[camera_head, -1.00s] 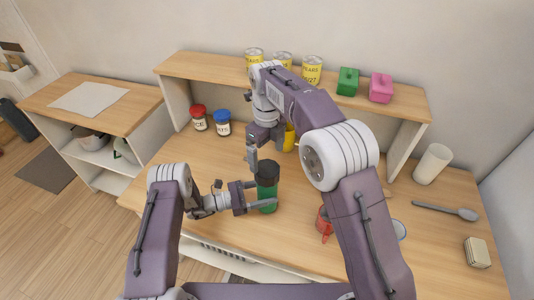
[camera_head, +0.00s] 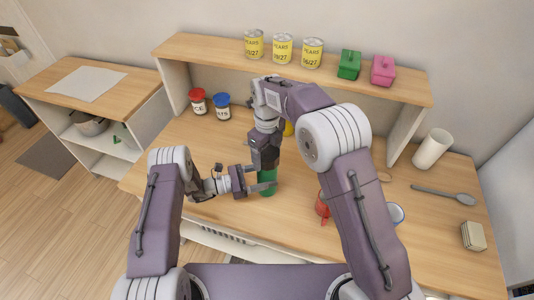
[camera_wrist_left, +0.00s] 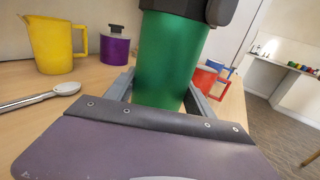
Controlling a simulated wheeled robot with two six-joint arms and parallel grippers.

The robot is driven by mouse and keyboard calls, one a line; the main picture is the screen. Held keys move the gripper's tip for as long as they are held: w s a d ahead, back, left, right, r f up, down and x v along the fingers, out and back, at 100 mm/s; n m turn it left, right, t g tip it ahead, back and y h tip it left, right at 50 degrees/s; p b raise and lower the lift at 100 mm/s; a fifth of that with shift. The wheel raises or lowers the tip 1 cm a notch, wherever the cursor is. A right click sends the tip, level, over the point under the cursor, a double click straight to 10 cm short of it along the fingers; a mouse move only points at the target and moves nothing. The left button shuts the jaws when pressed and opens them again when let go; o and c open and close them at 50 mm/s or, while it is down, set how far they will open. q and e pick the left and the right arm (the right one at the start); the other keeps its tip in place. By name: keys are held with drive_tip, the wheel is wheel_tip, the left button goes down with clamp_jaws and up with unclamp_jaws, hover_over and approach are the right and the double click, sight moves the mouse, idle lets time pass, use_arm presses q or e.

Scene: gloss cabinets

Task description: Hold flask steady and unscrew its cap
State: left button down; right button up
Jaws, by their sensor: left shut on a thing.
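The green flask (camera_head: 267,184) stands upright on the wooden counter. My left gripper (camera_head: 262,187) is shut on its body from the left side. In the left wrist view the flask (camera_wrist_left: 170,60) fills the middle, with a gripper finger on either side. My right gripper (camera_head: 264,160) is over the flask's top, pointing down, and hides the dark cap in the head view. A dark part shows at the top edge of the wrist view, but I cannot tell whether the right jaws are closed on the cap.
A red mug (camera_head: 322,204) stands right of the flask, close to my right arm. Red-lidded (camera_head: 198,101) and blue-lidded (camera_head: 222,106) jars stand behind left. A yellow jug (camera_wrist_left: 55,40) and purple pot (camera_wrist_left: 115,47) show in the wrist view. A shelf (camera_head: 200,49) with cans runs behind.

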drive_tip(key=c, duration=0.4)
drive_tip(key=n, duration=0.7)
use_arm(q)
drive_tip(key=shift+r, duration=0.1)
use_arm(e)
drive_tip(key=n, duration=0.6)
drive_tip(key=shift+n, duration=0.3)
drive_tip(key=n, duration=0.6)
drive_tip(key=shift+r, duration=0.1)
drive_tip(key=n, duration=0.6)
drive_tip(key=shift+n, duration=0.3)
drive_tip(key=n, duration=1.2)
drive_tip(key=shift+n, duration=0.4)
drive_tip(key=n, duration=1.5)
drive_tip(key=shift+r, duration=0.2)
